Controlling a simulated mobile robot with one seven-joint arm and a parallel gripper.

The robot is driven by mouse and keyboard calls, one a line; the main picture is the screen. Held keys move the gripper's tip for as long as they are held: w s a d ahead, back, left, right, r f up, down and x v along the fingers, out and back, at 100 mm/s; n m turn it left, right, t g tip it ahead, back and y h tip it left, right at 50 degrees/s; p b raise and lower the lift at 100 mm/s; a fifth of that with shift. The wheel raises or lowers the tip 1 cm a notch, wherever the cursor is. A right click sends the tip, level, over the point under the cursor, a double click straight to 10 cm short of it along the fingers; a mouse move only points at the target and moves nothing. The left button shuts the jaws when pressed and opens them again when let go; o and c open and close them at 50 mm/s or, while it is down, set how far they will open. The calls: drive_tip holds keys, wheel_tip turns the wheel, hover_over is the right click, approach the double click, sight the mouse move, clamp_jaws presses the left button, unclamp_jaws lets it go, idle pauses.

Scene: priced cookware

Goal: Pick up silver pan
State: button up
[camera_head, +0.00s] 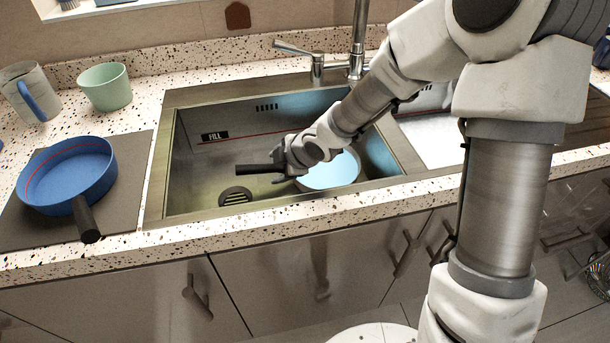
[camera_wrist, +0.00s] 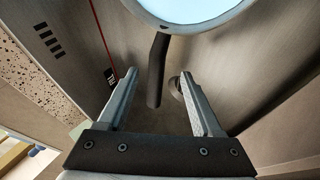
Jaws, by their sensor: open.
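The silver pan (camera_head: 333,172) lies in the sink, its inside reflecting pale blue. Its black handle (camera_head: 258,168) points left in the head view. My gripper (camera_head: 284,164) is down in the sink at the handle, near where it meets the pan, and partly covers the pan. In the wrist view the pan's rim (camera_wrist: 180,27) is at the top edge and the handle (camera_wrist: 157,72) shows between the two fingers of my open gripper (camera_wrist: 158,76). There are visible gaps on both sides of the handle. I cannot tell how deep the handle sits between the fingers.
The steel sink (camera_head: 190,205) has walls close around my gripper, with a drain (camera_head: 235,196) at left. A faucet (camera_head: 357,50) stands behind. A blue pan (camera_head: 68,172) is on the dark mat (camera_head: 125,190) at left. A green cup (camera_head: 105,87) and a mug (camera_head: 28,90) stand behind it.

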sight(271, 166)
drive_tip(key=b+x, duration=0.2)
drive_tip(key=x, duration=0.3)
drive_tip(key=shift+w+a, duration=0.15)
drive_tip(key=shift+w, duration=0.15)
clamp_jaws()
idle(1.0)
drive_tip(key=shift+w+r, duration=0.1)
drive_tip(key=shift+r, duration=0.05)
